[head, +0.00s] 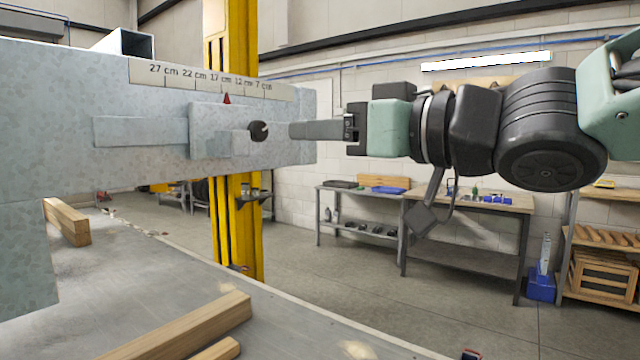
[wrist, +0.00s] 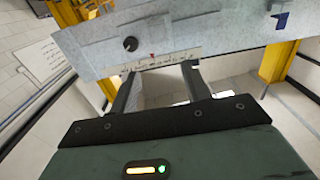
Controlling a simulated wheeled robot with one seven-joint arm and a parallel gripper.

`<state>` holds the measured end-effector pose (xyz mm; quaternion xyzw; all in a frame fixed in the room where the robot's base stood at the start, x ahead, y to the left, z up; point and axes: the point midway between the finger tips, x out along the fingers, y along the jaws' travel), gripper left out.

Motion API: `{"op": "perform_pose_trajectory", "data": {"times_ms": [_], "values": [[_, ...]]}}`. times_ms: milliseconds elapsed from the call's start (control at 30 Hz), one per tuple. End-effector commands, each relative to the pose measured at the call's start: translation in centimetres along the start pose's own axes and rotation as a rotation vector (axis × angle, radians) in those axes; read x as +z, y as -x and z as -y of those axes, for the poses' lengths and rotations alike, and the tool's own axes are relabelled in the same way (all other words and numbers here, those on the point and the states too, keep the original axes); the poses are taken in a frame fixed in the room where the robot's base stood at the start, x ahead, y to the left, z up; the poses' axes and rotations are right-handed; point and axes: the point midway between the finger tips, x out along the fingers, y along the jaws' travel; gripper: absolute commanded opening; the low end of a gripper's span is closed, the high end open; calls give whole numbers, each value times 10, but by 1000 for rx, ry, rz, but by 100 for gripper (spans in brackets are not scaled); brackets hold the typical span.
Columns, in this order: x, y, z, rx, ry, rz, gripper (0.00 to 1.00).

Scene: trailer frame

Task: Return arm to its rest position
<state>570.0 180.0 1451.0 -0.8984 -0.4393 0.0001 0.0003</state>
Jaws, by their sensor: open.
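My gripper (head: 292,130) is at the end of my arm, which reaches in from the right in the head view. Its fingers point left toward the grey metal trailer frame (head: 60,110), near a dark round knob (head: 258,131) on a raised block. In the wrist view the two fingers of my gripper (wrist: 158,72) stand apart with nothing between them. The knob (wrist: 130,44) shows beyond and left of the fingers there, apart from them. A scale strip (head: 210,78) with cm marks and a red pointer (head: 227,98) runs above the knob.
A yellow column (head: 235,230) stands behind the frame. Wooden beams (head: 185,330) lie on the grey table (head: 130,270) below. Workbenches (head: 465,205) and a shelf (head: 600,240) stand along the back right.

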Motion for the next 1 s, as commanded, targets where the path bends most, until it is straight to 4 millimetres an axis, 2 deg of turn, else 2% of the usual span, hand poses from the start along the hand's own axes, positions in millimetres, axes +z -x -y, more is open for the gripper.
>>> {"op": "perform_pose_trajectory", "data": {"times_ms": [67,133,167,267,300,400,500,600,700,800,900,1000], "values": [[8,-1,-3,20,-4,20,47],[28,-2,-11,73,-17,73,47],[41,-2,-15,103,-24,110,47],[100,6,-28,218,-50,292,47],[128,14,-29,257,-61,385,47],[196,42,-25,320,-85,635,47],[255,80,-9,331,-111,894,47],[299,123,15,299,-140,1132,47],[326,160,39,245,-170,1322,47],[340,187,58,193,-195,1448,47],[345,201,68,162,-209,1512,47],[346,205,71,152,-213,1530,47]]}}
